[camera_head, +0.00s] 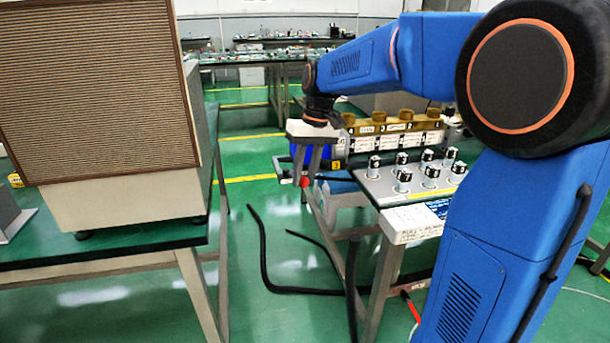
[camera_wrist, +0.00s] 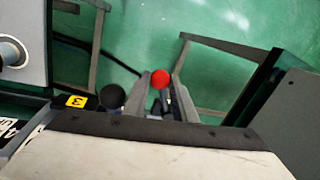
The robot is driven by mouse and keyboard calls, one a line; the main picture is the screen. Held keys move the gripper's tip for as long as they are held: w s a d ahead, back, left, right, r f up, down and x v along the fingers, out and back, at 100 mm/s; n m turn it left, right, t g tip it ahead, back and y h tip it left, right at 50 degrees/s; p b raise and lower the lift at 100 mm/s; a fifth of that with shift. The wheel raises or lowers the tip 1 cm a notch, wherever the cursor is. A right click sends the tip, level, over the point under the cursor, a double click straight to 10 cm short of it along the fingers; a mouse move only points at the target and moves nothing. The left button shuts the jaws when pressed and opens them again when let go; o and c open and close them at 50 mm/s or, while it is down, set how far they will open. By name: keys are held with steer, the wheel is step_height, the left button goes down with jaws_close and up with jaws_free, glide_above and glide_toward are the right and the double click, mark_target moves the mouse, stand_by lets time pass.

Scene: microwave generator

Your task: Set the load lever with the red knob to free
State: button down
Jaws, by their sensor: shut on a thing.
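The load lever's red knob (camera_wrist: 160,79) shows between the two grey fingers of my gripper (camera_wrist: 163,85) in the wrist view. The fingers are shut on it, and its rod runs back between them. In the head view the red knob (camera_head: 305,182) shows at the tips of my downward-pointing gripper (camera_head: 306,177), at the left end of the generator bench. A black knob (camera_wrist: 113,96) is just left of the red one in the wrist view. The lever's position marks cannot be read.
A yellow tag marked 3 (camera_wrist: 76,101) lies left of the black knob. A panel with several black-and-white knobs (camera_head: 403,175) stands to the right of my gripper. A large slatted cabinet (camera_head: 110,100) stands on the left table. Black cables (camera_head: 270,280) lie on the green floor.

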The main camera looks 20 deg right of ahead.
steer(key=a+m, duration=0.2)
steer(key=shift+s+m+t, duration=0.3)
steer(key=shift+s+m, duration=0.05)
steer(key=shift+m, duration=0.05)
steer(key=shift+w+a+m+t+h, duration=0.2)
steer(key=shift+a+m, duration=0.65)
steer(key=shift+m, duration=0.6)
steer(key=shift+w+a+m+t+h, duration=0.2)
steer(key=shift+a+m, duration=0.7)
steer(key=shift+m, duration=0.6)
steer(key=shift+w+a+m+t+h, duration=0.1)
steer(key=shift+a+m+t, duration=0.2)
steer(key=shift+a+m, duration=0.85)
steer(key=shift+d+m, duration=0.25)
steer(key=shift+m, duration=0.25)
steer(key=c, duration=1.7)
jaws_free()
steer(key=shift+c, duration=0.2)
steer(key=shift+r, duration=0.15)
step_height(320, 180, up, 17)
steer(key=s+d, duration=0.2)
steer(key=shift+s, duration=0.35)
